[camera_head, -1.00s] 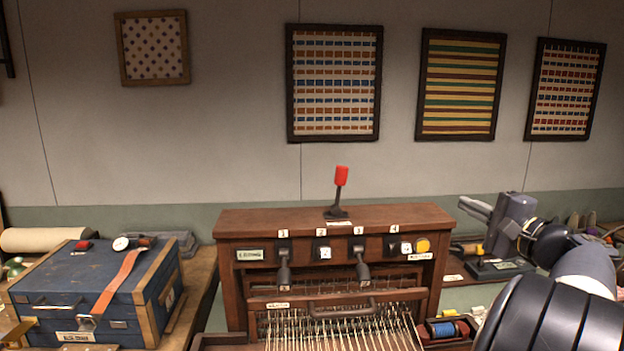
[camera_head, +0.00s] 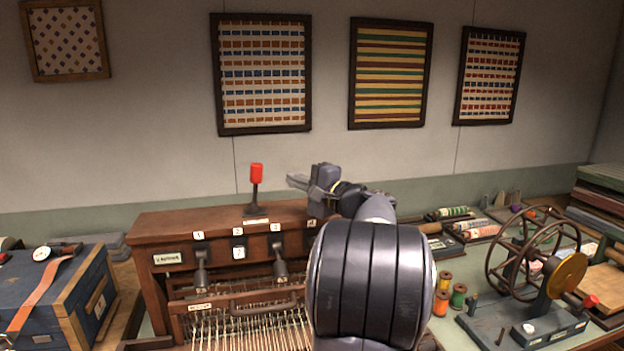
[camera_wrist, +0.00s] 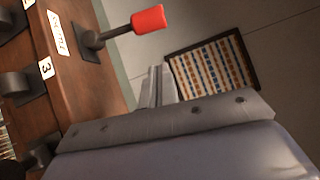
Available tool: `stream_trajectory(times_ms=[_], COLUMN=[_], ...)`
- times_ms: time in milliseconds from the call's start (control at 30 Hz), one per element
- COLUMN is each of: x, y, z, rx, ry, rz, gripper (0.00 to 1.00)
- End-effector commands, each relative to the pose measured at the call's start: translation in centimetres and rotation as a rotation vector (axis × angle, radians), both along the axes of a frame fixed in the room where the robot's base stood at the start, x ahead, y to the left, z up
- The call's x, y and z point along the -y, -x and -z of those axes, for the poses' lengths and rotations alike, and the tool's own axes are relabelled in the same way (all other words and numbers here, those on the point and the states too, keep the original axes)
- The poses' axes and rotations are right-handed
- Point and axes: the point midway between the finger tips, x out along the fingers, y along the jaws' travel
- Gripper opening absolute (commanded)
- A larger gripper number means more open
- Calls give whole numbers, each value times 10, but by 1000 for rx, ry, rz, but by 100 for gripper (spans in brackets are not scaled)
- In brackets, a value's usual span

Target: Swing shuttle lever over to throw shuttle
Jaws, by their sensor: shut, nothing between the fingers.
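The shuttle lever (camera_head: 256,182) is a dark stalk with a red knob on top of the wooden loom (camera_head: 180,225). It stands nearly upright, leaning slightly right. My gripper (camera_head: 292,180) is shut and empty, just right of the lever in the head view and apart from it. In the wrist view the red knob (camera_wrist: 148,19) shows at the top, past the closed fingers (camera_wrist: 156,85), with its dark base on the wooden top. My arm hides the right part of the loom.
Two numbered levers (camera_head: 280,265) project from the loom's front above the warp threads. A blue case (camera_head: 45,295) stands at left. At right are a spinning wheel (camera_head: 535,260) and thread spools (camera_head: 458,296). Woven samples hang on the wall; space above the loom is clear.

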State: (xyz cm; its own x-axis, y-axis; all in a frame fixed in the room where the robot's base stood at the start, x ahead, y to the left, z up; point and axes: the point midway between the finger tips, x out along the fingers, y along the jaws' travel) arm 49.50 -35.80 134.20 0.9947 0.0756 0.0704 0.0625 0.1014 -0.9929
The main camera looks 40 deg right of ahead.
Motion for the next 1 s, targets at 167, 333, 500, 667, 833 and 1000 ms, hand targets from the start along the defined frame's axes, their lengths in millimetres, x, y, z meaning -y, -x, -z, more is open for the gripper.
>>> stream_trajectory(times_ms=[167,333,500,667,833,1000], x=[-16,-28,-32,-31,-32,-34], y=[-26,-36,-39,-39,-39,-40], z=[-6,-7,-6,-5,-6,-8], rx=[-1,-1,0,0,-2,-19], ry=[-2,-1,-1,-1,3,35], rz=[-3,-1,0,0,0,0], gripper=[0,0,0,0,0,0])
